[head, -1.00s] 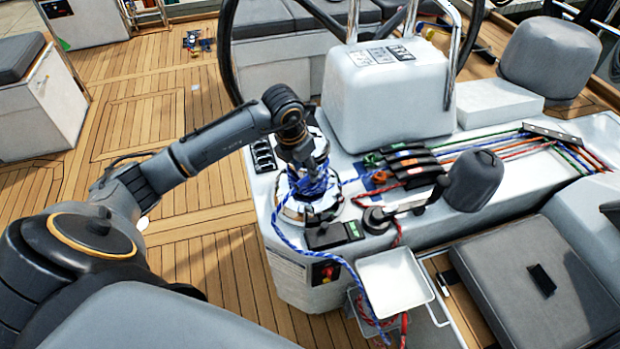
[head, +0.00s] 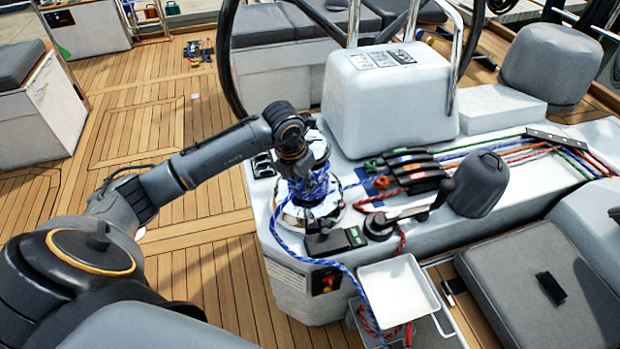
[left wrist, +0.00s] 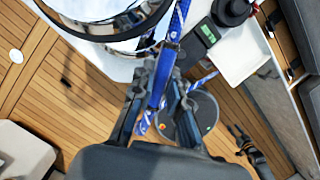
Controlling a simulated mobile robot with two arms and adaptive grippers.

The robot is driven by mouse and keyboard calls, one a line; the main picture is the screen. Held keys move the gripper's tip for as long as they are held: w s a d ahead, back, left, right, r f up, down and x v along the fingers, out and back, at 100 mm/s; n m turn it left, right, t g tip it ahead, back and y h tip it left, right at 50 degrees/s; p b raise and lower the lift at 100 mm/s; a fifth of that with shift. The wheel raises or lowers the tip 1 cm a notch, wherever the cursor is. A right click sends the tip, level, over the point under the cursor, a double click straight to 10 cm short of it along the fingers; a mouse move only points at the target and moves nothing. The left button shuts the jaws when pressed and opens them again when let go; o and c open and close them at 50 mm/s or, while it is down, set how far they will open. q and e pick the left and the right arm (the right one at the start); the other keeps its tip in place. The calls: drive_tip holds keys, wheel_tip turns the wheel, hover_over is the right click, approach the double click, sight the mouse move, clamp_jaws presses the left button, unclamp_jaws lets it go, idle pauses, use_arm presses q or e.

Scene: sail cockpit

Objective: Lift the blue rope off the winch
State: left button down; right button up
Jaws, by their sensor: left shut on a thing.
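The chrome winch (head: 292,214) stands on the left corner of the white console, with the blue rope (head: 318,187) wound around its drum. The rope's tail runs down the console front. My left gripper (head: 300,172) is at the near left side of the drum, its fingertips partly hidden. In the left wrist view the gripper (left wrist: 160,92) is shut on the blue rope (left wrist: 178,22), beside the winch (left wrist: 100,22). The rope runs from the fingers up along the winch. A dark jointed part at the lower right of that view may be my right gripper (left wrist: 240,138); its fingers are unclear.
Rope clutches (head: 412,168), a black throttle lever (head: 438,195) and a grey rounded cover (head: 480,183) stand right of the winch. A white tray (head: 397,287) is below right. The wooden deck (head: 200,240) to the left is mostly clear.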

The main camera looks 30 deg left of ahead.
use_arm(q)
drive_tip(key=shift+r, duration=0.1)
drive_tip(key=shift+r+p, duration=1.2)
drive_tip(key=shift+r, duration=0.8)
drive_tip(key=shift+r+p, duration=0.75)
drive_tip(key=shift+r, duration=0.55)
drive_tip(key=shift+r+p, duration=0.35)
drive_tip(key=shift+r, duration=0.55)
drive_tip(key=shift+r+p, duration=1.1)
drive_tip(key=shift+r, duration=0.9)
